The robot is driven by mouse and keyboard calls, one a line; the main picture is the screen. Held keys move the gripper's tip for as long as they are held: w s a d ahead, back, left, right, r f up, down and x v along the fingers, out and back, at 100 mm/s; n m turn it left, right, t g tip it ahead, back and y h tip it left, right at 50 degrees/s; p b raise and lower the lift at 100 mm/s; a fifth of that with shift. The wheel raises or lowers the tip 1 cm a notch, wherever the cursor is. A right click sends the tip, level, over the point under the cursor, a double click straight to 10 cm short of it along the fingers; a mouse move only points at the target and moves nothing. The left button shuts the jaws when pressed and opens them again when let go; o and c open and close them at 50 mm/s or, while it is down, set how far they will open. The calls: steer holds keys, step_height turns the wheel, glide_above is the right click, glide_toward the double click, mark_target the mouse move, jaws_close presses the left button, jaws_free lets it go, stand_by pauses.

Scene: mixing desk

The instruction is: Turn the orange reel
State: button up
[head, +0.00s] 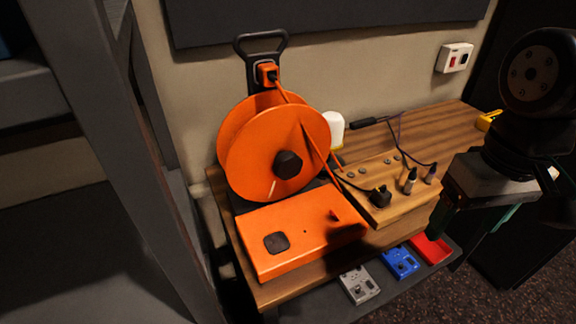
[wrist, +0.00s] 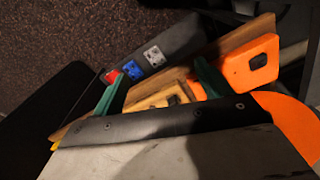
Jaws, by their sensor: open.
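The orange reel (head: 250,160) stands upright at the left of the wooden desk, with a dark hub knob (head: 288,164) on its face and a short pale mark low on the disc. A black handle and an orange plug are above it, and an orange cable runs down its right side. In the wrist view, part of a large orange disc, likely the reel (wrist: 292,122), shows at the right edge. My gripper (head: 468,230) is at the right of the desk, well apart from the reel. In the wrist view its two green fingers (wrist: 160,72) are spread open with nothing held.
An orange box (head: 310,228) with a dark square button lies before the reel. A wooden box (head: 380,214) with knobs, plug and jacks stands between reel and gripper. Grey, blue and red pedals (head: 400,262) sit on a lower shelf. A dark post (head: 120,150) rises at left.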

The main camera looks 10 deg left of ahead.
mark_target(291, 156)
steer(key=w+a+n+t+y, duration=0.1)
steer(key=w+a, duration=0.4)
steer(key=a, duration=0.3)
steer(key=w+a+n+t+y, duration=0.1)
steer(key=w+a, duration=0.4)
steer(key=a, duration=0.3)
steer(key=w+a+n+t+y, duration=0.1)
steer(key=w+a, duration=0.4)
steer(key=a, duration=0.4)
steer(key=shift+w+n, duration=0.25)
steer(key=shift+n, duration=0.05)
steer(key=x, duration=0.7)
steer(key=shift+w+a+f, duration=0.15)
steer(key=shift+f, duration=0.15)
steer(key=c, duration=1.4)
steer(key=shift+y, duration=0.3)
